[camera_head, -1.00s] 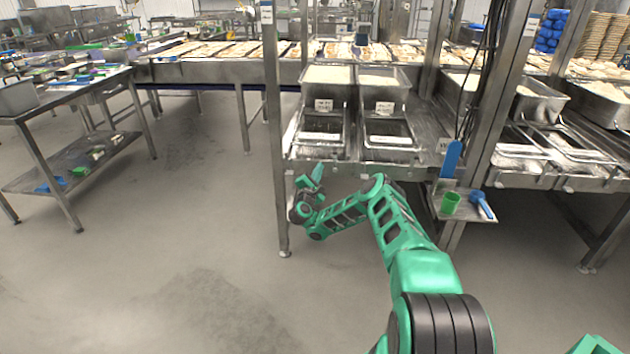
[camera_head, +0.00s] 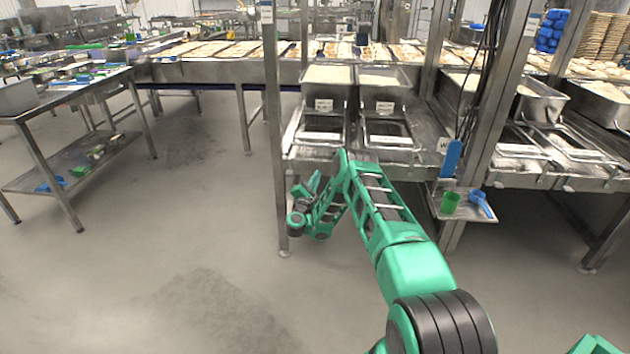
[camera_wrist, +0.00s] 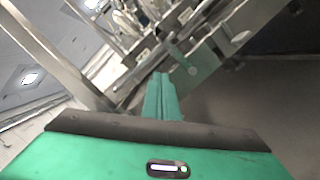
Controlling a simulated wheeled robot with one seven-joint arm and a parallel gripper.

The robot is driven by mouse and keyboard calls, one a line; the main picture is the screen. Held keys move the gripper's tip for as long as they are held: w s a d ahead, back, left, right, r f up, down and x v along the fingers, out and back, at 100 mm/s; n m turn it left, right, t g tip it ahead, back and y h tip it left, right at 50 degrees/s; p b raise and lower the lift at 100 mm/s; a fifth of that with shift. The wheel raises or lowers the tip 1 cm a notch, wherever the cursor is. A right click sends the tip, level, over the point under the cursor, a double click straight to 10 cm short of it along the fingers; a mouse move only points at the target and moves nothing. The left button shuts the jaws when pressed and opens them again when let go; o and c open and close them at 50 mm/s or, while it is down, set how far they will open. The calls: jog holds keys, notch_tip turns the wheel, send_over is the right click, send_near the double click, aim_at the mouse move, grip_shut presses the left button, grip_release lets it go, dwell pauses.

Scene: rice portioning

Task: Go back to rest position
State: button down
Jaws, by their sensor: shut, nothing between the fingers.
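My gripper (camera_head: 313,183) shows small and partly hidden at the end of my folded green arm, below the front edge of the steel rack and near its left post. It holds nothing. In the wrist view my gripper's fingers (camera_wrist: 161,98) are together and point away from the camera, with steel frame bars beyond them. They appear apart from the rack, though the exact gap is hard to tell.
The steel rack post (camera_head: 275,150) stands close to my arm's end. Rice trays (camera_head: 328,75) sit on the rack above. A small shelf (camera_head: 471,214) carries a green cup (camera_head: 450,202) and a blue scoop (camera_head: 481,203). Open floor (camera_head: 170,250) lies to the left.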

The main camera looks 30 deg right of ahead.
dwell(0.4)
jog(key=w+a+r+n+t+y, duration=0.4)
jog(key=a+r+n+y, duration=0.15)
jog(key=r+n, duration=0.3)
jog(key=w+a+r+n+t+y, duration=0.4)
jog(key=a+r+n, duration=0.25)
jog(key=r, duration=0.35)
jog(key=s+a+r+n+g+y, duration=0.2)
jog(key=a+r+n+y, duration=0.3)
jog(key=n, duration=0.5)
jog(key=s+a+r+n+g+y, duration=0.1)
jog(key=a+r+n+g+y, duration=0.15)
jog(key=a+n+y, duration=0.55)
jog(key=s+d+n+g+h, duration=0.2)
jog(key=s+n+g, duration=0.3)
jog(key=s, duration=1.6)
jog(key=s+d+n+g+h, duration=0.3)
jog(key=s+d+n+g, duration=0.2)
jog(key=s, duration=1.6)
jog(key=s+d+n+g+h, duration=0.2)
jog(key=s+n+g, duration=0.4)
jog(key=s, duration=1.6)
jog(key=shift+d+n+g+h, duration=0.3)
jog(key=shift+d+g+h, duration=0.05)
jog(key=shift+d, duration=0.4)
